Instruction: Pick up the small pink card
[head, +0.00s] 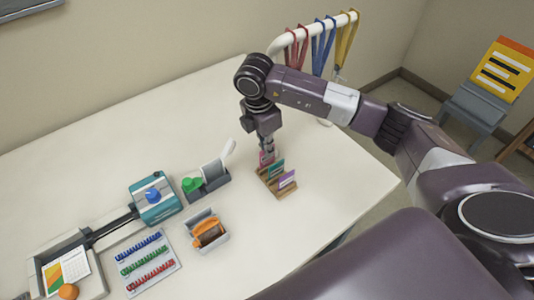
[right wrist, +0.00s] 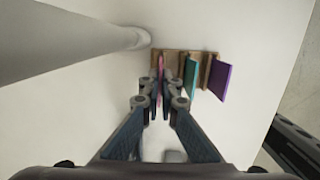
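The small pink card (head: 265,156) stands upright in the left slot of a wooden card holder (head: 284,192) on the white table. It also shows in the right wrist view (right wrist: 161,66), edge-on between my fingertips. My right gripper (head: 267,151) points down over the holder's left end. In the right wrist view its fingers (right wrist: 161,84) are close together, one on each side of the pink card, and look shut on it. The card's lower part is partly hidden by the fingers. My left gripper is not in view.
A teal card (head: 276,168) and a purple card (head: 287,180) stand just right of the pink one. The front right of the table is clear.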

